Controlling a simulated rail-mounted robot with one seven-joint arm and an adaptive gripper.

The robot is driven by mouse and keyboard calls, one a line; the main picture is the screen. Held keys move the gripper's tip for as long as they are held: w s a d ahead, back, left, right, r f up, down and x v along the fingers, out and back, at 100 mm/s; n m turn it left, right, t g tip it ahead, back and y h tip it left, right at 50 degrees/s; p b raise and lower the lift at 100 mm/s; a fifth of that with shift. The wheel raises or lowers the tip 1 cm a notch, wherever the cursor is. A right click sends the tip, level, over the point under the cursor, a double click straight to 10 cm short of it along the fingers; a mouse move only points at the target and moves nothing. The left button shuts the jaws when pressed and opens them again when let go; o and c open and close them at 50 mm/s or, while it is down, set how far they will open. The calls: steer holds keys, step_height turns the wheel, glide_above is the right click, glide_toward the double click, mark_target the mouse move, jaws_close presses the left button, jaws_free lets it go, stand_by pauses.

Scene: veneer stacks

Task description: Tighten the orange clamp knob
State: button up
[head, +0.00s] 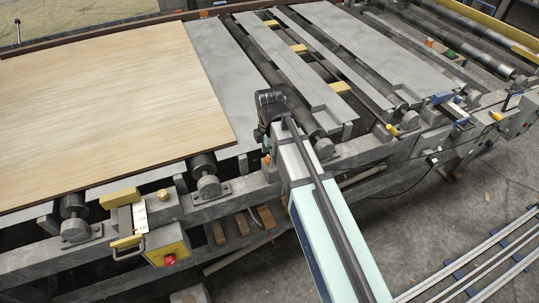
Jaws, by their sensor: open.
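The pale green and grey link of my arm reaches up from the bottom centre of the head view to a dark, bulky end part over the conveyor frame. I cannot make out any gripper fingers there; they are hidden behind the arm or out of sight. A small orange part (266,160) shows at the left edge of my arm, beside the frame rail. It is too small and too covered to tell whether it is the clamp knob. Another small orange-red part (430,42) lies at the upper right, among the rollers, also too small to identify.
A large wood veneer sheet (105,100) covers the left of the conveyor. A yellow control box (168,250) with a red button sits at the front left. Grey slats (345,45) and rollers (472,52) fill the right. Long rails (475,262) lie at the lower right.

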steer(key=shift+f, duration=0.55)
jaws_close()
